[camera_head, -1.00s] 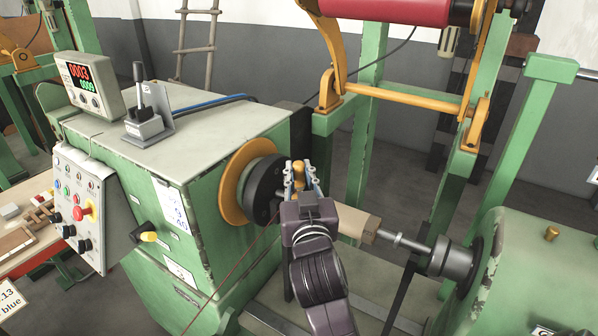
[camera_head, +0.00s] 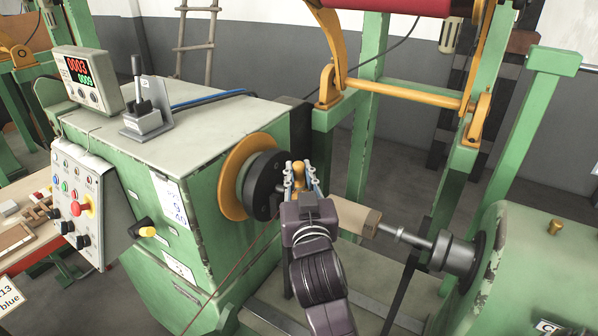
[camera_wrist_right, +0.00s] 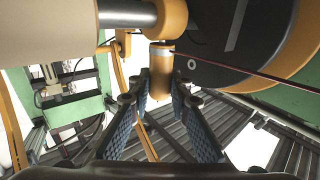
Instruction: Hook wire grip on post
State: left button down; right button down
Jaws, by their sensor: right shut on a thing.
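My right gripper (camera_head: 301,178) is shut on the wire grip (camera_head: 298,168), a small orange-brown handle, beside the winding machine's dark faceplate (camera_head: 262,182). In the right wrist view the grip (camera_wrist_right: 161,72) stands between my two blue-padded fingers (camera_wrist_right: 160,100), with a pale band near its top. A thin reddish wire (camera_wrist_right: 240,70) runs from its top to the right, in front of the dark faceplate. The wire (camera_head: 235,266) slants down to the lower left in the head view. An orange collar (camera_wrist_right: 172,17) is just above the grip. I cannot clearly make out the post. My left gripper is not in view.
The green machine cabinet (camera_head: 205,235) stands left of my right gripper, with a counter (camera_head: 85,80) and lever box (camera_head: 143,120) on top. A beige winding core (camera_head: 355,215) and tailstock shaft (camera_head: 410,240) lie to the right. An orange bar (camera_head: 405,94) crosses behind.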

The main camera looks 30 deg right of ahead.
jog(key=c, duration=1.7)
grip_release()
jog(key=shift+s, duration=0.1)
